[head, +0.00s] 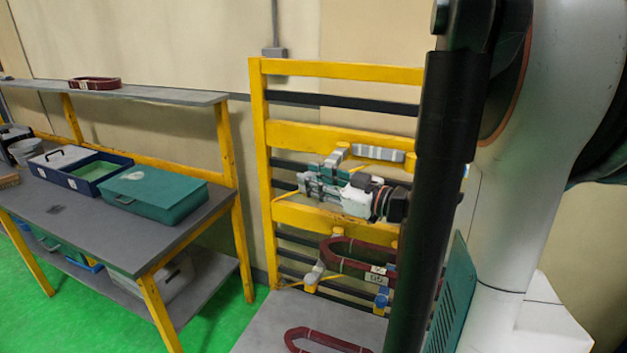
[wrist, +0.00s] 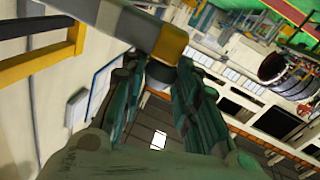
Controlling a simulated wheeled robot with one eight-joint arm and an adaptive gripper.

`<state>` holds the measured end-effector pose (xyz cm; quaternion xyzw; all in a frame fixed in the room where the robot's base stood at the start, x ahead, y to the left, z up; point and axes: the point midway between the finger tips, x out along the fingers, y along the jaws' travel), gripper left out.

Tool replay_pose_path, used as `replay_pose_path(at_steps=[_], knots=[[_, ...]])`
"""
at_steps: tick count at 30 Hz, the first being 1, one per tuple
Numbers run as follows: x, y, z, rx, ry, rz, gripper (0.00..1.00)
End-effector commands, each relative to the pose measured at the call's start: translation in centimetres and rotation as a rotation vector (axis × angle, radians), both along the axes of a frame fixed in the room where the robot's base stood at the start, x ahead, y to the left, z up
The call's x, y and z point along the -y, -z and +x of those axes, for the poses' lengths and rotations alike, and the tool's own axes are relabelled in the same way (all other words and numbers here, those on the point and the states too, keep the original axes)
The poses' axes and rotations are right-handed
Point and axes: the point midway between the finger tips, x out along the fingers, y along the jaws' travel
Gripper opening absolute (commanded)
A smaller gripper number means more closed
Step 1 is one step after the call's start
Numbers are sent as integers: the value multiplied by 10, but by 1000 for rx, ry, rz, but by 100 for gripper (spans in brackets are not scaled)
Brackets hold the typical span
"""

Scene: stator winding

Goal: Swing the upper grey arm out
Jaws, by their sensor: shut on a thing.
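The upper grey arm (wrist: 128,27) crosses the top of the wrist view as a grey bar with a yellow end (wrist: 170,45). In the head view, a grey piece of it (head: 334,159) shows below a yellow cap on the upper part of the yellow rack (head: 290,135). My gripper (wrist: 168,72) has its green fingers on either side of the arm's yellow end and a dark round part under it. It is shut on this end. In the head view, my gripper (head: 308,184) lies in front of the rack's middle rail; its exact contact is too small to see.
A dark red coil (head: 350,258) hangs on the lower rack, and another (head: 318,341) lies on the grey surface below. A workbench (head: 120,225) with a green case (head: 153,193) stands left. My own dark column hides the rack's right side.

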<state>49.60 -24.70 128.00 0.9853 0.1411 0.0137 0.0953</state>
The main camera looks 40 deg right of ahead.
Motion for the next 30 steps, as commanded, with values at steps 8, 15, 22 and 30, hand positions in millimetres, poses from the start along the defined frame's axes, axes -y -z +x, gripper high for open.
replay_pose_path(at_steps=[8,15,22,30], knots=[[0,2,-1,-3,4,-2,49],[1,1,-1,-2,3,-2,49],[7,1,-22,-1,6,-1,49],[22,1,-70,-2,9,-2,49]])
